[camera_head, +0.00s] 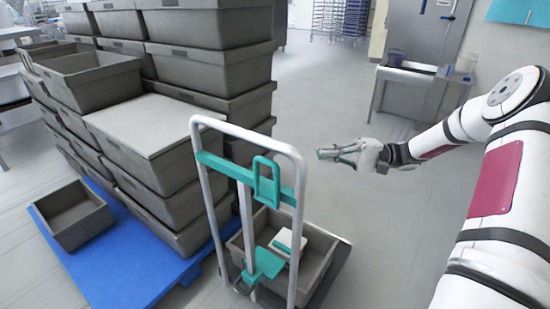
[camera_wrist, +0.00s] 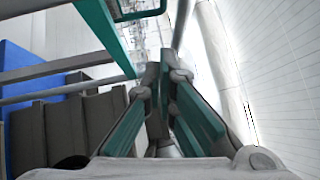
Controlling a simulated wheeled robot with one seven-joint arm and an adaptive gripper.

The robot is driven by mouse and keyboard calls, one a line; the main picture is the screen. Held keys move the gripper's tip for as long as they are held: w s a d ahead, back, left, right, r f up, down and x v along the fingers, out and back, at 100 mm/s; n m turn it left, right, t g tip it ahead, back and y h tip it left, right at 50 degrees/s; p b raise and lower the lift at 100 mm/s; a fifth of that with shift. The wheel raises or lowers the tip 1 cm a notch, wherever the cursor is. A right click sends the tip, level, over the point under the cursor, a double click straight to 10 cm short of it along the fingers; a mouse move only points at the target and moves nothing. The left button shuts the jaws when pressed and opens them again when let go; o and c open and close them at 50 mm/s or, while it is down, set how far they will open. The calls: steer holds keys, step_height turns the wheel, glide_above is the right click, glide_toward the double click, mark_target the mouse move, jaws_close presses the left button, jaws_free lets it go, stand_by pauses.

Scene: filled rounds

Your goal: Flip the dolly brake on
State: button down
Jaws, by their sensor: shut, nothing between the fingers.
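The dolly (camera_head: 299,200) has a white tubular upright frame and stands in the middle of the head view, with a teal crossbar (camera_head: 225,168). A teal loop (camera_head: 266,181) sits on the crossbar, and a teal plate-like part (camera_head: 262,263) sits low on the frame. I cannot tell which teal part is the brake or how it is set. My gripper (camera_head: 322,153) is shut and empty, in the air to the right of the frame and apart from it. In the wrist view its fingers (camera_wrist: 166,75) are close together, with a teal bar (camera_wrist: 103,28) of the frame at upper left.
A grey crate (camera_head: 318,262) at the dolly's base holds a white and teal box (camera_head: 291,240). Stacked grey crates stand on a blue pallet (camera_head: 118,262) at left. A side table (camera_head: 405,75) stands at the back right. Floor right of the dolly is clear.

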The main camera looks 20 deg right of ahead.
steer(key=s+x, duration=0.2)
steer(key=x, duration=1.1)
steer(key=shift+s+a, duration=0.15)
steer(key=shift+s, duration=0.3)
steer(key=shift+a+r, duration=0.1)
steer(key=shift+r, duration=0.1)
steer(key=shift+s+a+r+n+h+p, duration=0.3)
steer(key=shift+n+h+p, duration=0.1)
steer(key=shift+n+p, duration=0.15)
steer(key=shift+s+a, duration=0.15)
steer(key=shift+f, duration=0.1)
